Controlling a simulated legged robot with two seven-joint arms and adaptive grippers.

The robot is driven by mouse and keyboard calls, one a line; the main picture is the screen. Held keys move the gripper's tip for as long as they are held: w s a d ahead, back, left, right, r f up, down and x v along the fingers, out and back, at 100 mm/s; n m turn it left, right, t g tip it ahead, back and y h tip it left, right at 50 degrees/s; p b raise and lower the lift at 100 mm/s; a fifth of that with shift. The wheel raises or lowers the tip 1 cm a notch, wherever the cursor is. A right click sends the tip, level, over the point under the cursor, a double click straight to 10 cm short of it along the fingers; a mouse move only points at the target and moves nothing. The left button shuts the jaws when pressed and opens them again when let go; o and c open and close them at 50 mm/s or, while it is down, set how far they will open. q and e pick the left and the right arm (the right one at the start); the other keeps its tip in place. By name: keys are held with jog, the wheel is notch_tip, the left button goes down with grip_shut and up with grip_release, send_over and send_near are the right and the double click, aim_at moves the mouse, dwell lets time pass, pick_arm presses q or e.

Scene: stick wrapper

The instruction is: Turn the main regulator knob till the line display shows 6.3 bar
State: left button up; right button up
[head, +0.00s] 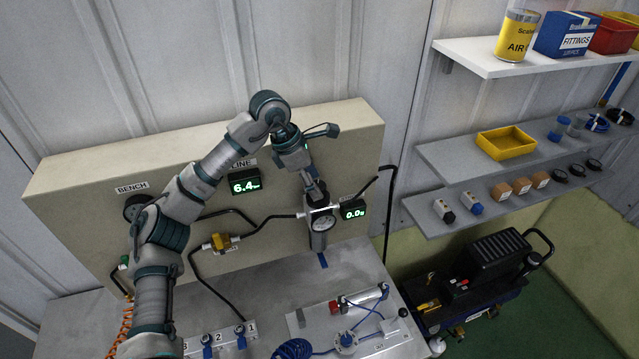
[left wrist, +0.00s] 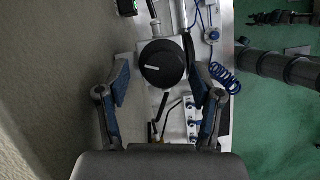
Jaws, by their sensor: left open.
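The line display (head: 244,186) on the beige panel reads 6.4 in green. The main regulator (head: 320,222) with its round gauge sits below my left gripper (head: 316,192). In the left wrist view the black round knob (left wrist: 164,64) has a short white mark lying nearly horizontal. My left gripper (left wrist: 163,80) is open, with one blue-padded finger on each side of the knob and visible gaps between the pads and the knob. In the head view the gripper hides the knob.
A second display (head: 353,210) beside the regulator reads 0.0. Black hoses run along the panel (head: 80,190), with a yellow valve (head: 221,242) at the left. A cylinder fixture (head: 360,300) and a blue coiled hose (head: 292,349) lie on the bench. Shelves stand at the right.

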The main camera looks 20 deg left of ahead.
pick_arm(q)
jog(key=shift+a+f, duration=0.35)
jog(key=shift+f, duration=0.35)
jog(key=shift+d, duration=0.25)
jog(key=d, duration=0.2)
jog(key=shift+w+d+r, duration=0.1)
jog(key=shift+w+d, duration=0.05)
jog(key=shift+d, duration=0.2)
jog(key=c, duration=1)
jog(key=shift+a, duration=0.1)
jog(key=shift+c, duration=0.8)
jog(key=shift+a, duration=0.45)
jog(key=shift+n, duration=0.3)
jog(key=o, duration=1.2)
jog(key=shift+a, duration=0.2)
jog(key=shift+c, duration=0.2)
jog(key=shift+s+a, duration=0.2)
jog(key=shift+a, duration=0.3)
jog(key=shift+w+r, duration=0.1)
jog(key=shift+r, duration=0.25)
jog(key=v, duration=1.1)
jog(key=shift+a, duration=0.4)
pick_arm(e)
jog(key=shift+s+a, duration=0.75)
jog(key=shift+s, duration=0.2)
